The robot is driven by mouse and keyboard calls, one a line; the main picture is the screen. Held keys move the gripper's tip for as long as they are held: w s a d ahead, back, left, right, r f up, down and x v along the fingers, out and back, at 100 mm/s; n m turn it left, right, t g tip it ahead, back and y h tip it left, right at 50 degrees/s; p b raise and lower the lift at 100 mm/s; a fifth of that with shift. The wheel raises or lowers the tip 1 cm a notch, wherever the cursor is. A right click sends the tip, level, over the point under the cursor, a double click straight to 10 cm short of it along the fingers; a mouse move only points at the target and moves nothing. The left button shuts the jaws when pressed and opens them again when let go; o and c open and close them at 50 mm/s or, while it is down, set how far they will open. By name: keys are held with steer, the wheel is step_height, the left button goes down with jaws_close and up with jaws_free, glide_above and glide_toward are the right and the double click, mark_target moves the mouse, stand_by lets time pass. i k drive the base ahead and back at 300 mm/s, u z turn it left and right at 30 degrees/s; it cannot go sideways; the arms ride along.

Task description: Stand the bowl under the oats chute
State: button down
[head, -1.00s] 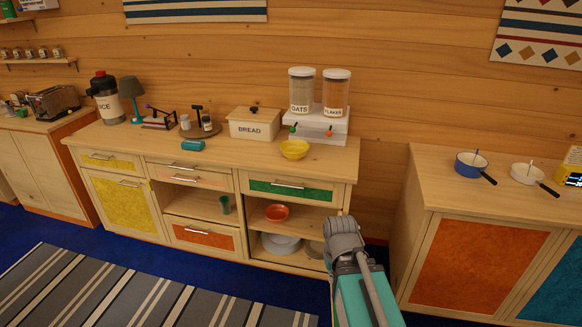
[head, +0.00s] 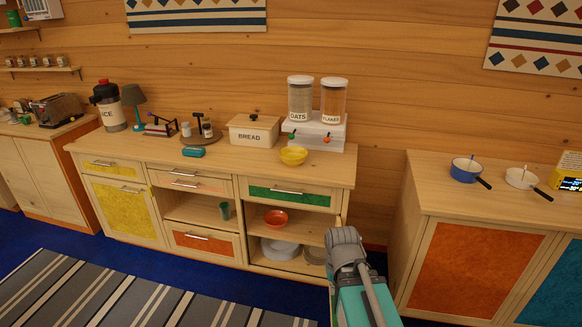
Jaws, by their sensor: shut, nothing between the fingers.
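A yellow bowl (head: 293,156) stands upright on the wooden counter, in front of the dispenser and apart from it. A white dispenser stand (head: 322,133) holds two clear canisters; the left one is the oats canister (head: 299,100), with a green-knobbed chute (head: 292,136) below it. The bowl is in front of this chute, not directly under it. An orange-red bowl (head: 276,219) sits on the open shelf below the counter. My arm shows at the lower right, in front of the cabinet's right end; my gripper itself is not visible.
A right-hand counter holds a blue pan (head: 467,171).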

mark_target(293, 155)
steer(key=u, duration=2.2)
steer(key=i, duration=1.55)
steer(key=z, duration=0.2)
